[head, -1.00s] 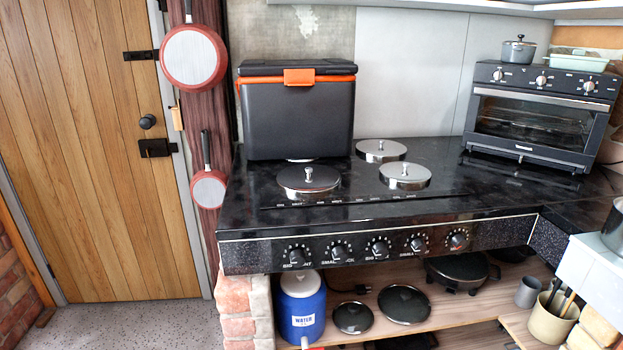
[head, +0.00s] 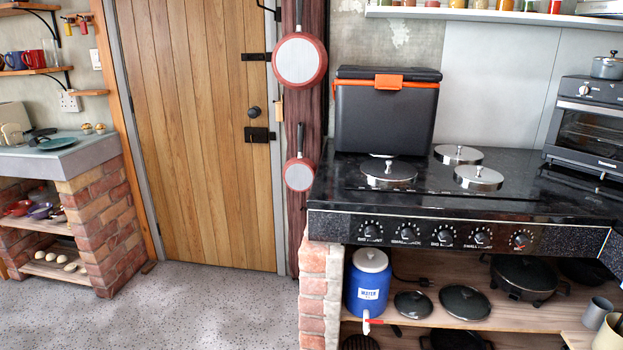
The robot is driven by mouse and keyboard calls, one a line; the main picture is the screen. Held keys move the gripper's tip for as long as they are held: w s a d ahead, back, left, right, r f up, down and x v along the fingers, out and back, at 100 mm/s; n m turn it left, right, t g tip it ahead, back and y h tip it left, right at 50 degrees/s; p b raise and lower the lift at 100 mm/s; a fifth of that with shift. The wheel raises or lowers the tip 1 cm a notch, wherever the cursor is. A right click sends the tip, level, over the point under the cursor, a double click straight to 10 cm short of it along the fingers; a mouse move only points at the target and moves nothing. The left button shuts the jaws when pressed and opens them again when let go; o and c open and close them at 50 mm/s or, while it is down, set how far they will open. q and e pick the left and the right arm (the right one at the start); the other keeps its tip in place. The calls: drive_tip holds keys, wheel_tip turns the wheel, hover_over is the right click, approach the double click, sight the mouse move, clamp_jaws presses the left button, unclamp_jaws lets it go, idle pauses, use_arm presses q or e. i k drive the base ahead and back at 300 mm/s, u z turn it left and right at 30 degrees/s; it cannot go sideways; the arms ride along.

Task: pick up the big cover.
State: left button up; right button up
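Three round shiny metal covers with knobs sit on the black hob. The widest-looking one, the big cover (head: 389,174), lies at the front left of the hob, in front of the cool box. A smaller cover (head: 478,178) lies to its right, and another cover (head: 459,155) lies behind. All three lie flat and nothing touches them from above. Neither of my grippers shows in the head view.
A dark cool box (head: 385,115) with an orange latch stands on the hob (head: 420,198) behind the big cover. A toaster oven (head: 590,125) stands at the right. Below, a shelf holds a blue water jug (head: 368,280) and black lids (head: 465,302). The floor (head: 220,310) at left is clear.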

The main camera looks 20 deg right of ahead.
sight(385, 171)
drive_tip(key=u, duration=0.35)
drive_tip(key=k, duration=0.55)
drive_tip(key=u, duration=0.8)
drive_tip(key=i, duration=2.35)
drive_tip(key=z, duration=1.35)
drive_tip(key=i, duration=1.15)
drive_tip(key=z, duration=1.2)
